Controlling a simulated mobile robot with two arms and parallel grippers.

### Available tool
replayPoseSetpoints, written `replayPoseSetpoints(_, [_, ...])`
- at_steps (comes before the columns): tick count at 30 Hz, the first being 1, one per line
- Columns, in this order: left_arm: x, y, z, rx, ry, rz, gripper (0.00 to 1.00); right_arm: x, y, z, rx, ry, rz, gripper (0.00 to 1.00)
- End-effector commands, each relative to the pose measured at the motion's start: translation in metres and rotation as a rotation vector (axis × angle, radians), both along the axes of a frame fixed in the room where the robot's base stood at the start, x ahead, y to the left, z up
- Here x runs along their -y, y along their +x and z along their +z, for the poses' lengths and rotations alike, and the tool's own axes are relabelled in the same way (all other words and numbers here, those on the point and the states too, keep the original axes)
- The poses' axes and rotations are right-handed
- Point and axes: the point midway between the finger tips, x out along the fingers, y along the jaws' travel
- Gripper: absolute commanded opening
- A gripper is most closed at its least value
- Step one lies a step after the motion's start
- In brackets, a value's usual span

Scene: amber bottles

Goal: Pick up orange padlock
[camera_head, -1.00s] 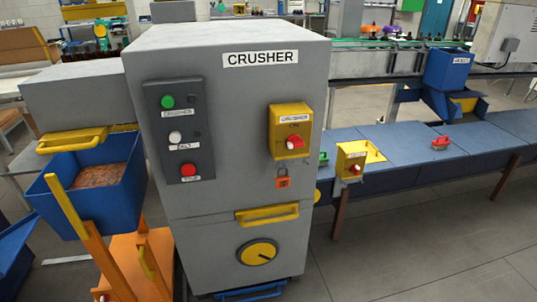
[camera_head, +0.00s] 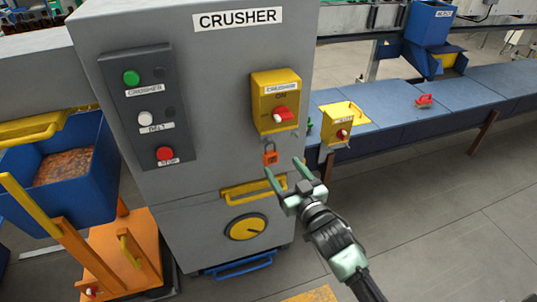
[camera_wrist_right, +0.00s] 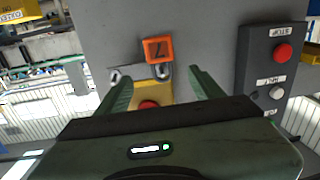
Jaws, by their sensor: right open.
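The orange padlock (camera_head: 270,157) hangs on the front of the grey crusher cabinet, just below the yellow crusher switch box (camera_head: 276,102). In the right wrist view the padlock (camera_wrist_right: 158,49) shows its orange body and grey shackle, beyond the fingertips and roughly between them. My right gripper (camera_head: 283,172) is open and empty, with its green fingers just below and in front of the padlock in the head view. In the right wrist view the two fingers (camera_wrist_right: 158,80) are spread apart. My left gripper is not in view.
A yellow handle (camera_head: 252,190) and a yellow dial (camera_head: 246,229) are on the cabinet below the padlock. A button panel (camera_head: 150,105) is to the left. A blue conveyor (camera_head: 385,105) with a second yellow switch box (camera_head: 341,133) runs right. The floor at right is clear.

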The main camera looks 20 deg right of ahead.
Motion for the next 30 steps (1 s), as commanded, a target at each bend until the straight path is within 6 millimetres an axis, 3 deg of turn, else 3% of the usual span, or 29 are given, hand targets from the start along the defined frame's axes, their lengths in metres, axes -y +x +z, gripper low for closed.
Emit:
replayPoseSetpoints(11, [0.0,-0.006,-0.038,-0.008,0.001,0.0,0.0,-0.008,0.049,-0.011,0.0,-0.001,0.0,0.67])
replayPoseSetpoints(15, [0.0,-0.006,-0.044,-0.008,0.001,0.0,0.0,-0.011,0.065,-0.009,-0.002,-0.001,0.001,0.67])
replayPoseSetpoints(23, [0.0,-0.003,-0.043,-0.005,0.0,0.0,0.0,-0.011,0.069,-0.006,-0.004,-0.001,0.001,0.67])
replayPoseSetpoints(24, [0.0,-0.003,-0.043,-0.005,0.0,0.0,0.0,-0.011,0.069,-0.006,-0.004,-0.001,0.001,0.65])
replayPoseSetpoints(30, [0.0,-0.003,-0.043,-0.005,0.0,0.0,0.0,-0.011,0.068,-0.007,-0.005,-0.001,0.001,0.09])
